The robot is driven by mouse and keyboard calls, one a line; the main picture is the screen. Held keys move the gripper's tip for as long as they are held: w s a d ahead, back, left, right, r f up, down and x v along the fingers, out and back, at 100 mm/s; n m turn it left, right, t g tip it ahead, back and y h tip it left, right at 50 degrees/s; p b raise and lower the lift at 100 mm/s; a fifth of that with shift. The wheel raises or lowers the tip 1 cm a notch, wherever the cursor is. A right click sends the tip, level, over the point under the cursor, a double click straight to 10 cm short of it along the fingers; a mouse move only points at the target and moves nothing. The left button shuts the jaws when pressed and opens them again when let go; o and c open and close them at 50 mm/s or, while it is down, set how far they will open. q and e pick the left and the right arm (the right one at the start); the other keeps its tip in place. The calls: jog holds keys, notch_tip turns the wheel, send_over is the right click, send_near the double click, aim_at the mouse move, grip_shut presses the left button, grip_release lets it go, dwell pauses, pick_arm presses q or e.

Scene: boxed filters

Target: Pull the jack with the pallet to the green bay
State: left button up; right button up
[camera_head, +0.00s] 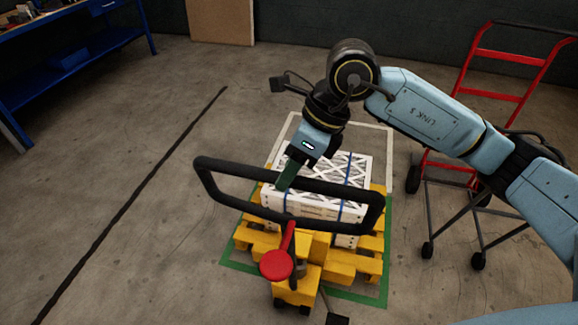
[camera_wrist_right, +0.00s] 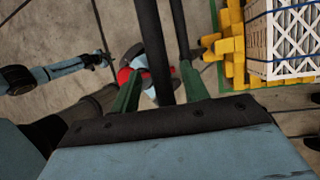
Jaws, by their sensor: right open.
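The pallet jack's black loop handle (camera_head: 235,170) rises in front of the load, with a red lever (camera_head: 276,265) and a yellow body (camera_head: 297,286) below. The yellow pallet (camera_head: 368,245) carries white boxed filters (camera_head: 300,208) with blue straps. It stands at least partly inside the green bay outline (camera_head: 350,297). My right gripper (camera_head: 287,178) is at the handle's far bar. In the wrist view its green fingers (camera_wrist_right: 160,92) are open, with a dark handle bar between them. My left gripper (camera_wrist_right: 104,58) shows small in the wrist view; its jaws are unclear.
A white floor outline (camera_head: 388,150) lies behind the green one. A red hand truck (camera_head: 500,95) stands at right, close to the pallet. A blue workbench (camera_head: 70,60) is at upper left, and a brown panel (camera_head: 220,20) leans on the back wall. The left floor is clear, with a dark line.

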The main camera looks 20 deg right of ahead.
jog(key=shift+a+f, duration=0.2)
jog(key=shift+f, duration=0.25)
jog(key=shift+c, duration=0.2)
grip_shut()
jog(key=shift+s+a+f+b, duration=0.2)
jog(key=shift+s+a+b, duration=0.2)
jog(key=shift+s+b, duration=0.15)
jog(key=shift+s, duration=0.1)
jog(key=shift+s+a+r, duration=0.2)
jog(key=shift+s, duration=0.05)
jog(key=shift+c, duration=1.1)
grip_release()
jog(key=shift+o, duration=1.3)
jog(key=shift+w+d, duration=0.1)
